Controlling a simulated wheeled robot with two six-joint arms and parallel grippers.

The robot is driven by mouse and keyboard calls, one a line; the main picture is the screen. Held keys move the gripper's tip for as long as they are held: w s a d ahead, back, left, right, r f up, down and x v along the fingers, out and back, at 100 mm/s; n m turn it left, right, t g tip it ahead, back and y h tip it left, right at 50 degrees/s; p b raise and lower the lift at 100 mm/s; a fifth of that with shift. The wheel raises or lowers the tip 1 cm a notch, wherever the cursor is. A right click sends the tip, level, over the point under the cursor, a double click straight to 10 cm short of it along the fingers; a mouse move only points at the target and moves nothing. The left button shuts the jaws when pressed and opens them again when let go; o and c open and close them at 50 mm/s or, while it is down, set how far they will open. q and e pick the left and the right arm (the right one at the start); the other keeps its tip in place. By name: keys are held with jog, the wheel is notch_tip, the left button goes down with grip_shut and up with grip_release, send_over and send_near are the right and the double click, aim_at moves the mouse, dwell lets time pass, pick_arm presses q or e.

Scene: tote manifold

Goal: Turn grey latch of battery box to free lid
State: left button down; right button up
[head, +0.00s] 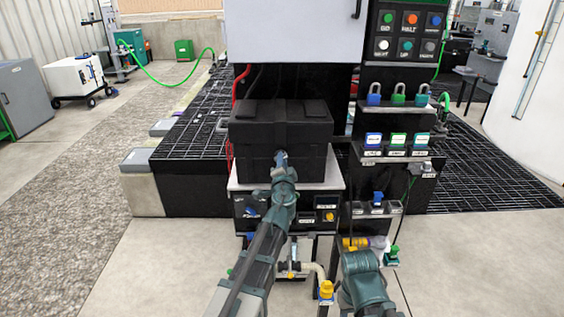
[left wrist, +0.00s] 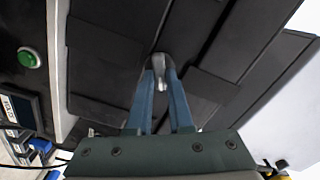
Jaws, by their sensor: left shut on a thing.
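The black battery box (head: 252,150) stands on a grey-topped stand in the middle of the head view, its lid (head: 255,110) on top and closed. The grey latch (left wrist: 161,74) shows in the left wrist view on the box's dark front. My left gripper (left wrist: 161,84) is shut on it, one blue finger on each side. In the head view, my left gripper (head: 281,158) meets the box's front and hides the latch.
Below the box is a black panel (head: 263,212) with labels and a yellow knob. To the right are colored push buttons (head: 411,18), several padlocks (head: 398,94) and a small shelf of labelled units (head: 396,155). Pipes and a yellow valve (head: 326,289) sit low in front.

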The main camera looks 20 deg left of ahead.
pick_arm(q)
jog(key=m, duration=0.5)
jog(key=shift+d+f, duration=0.1)
pick_arm(e)
jog(key=shift+f, duration=0.1)
pick_arm(q)
jog(key=shift+m, duration=0.4)
jog(key=c, duration=0.8)
grip_release()
jog(key=shift+s, duration=0.15)
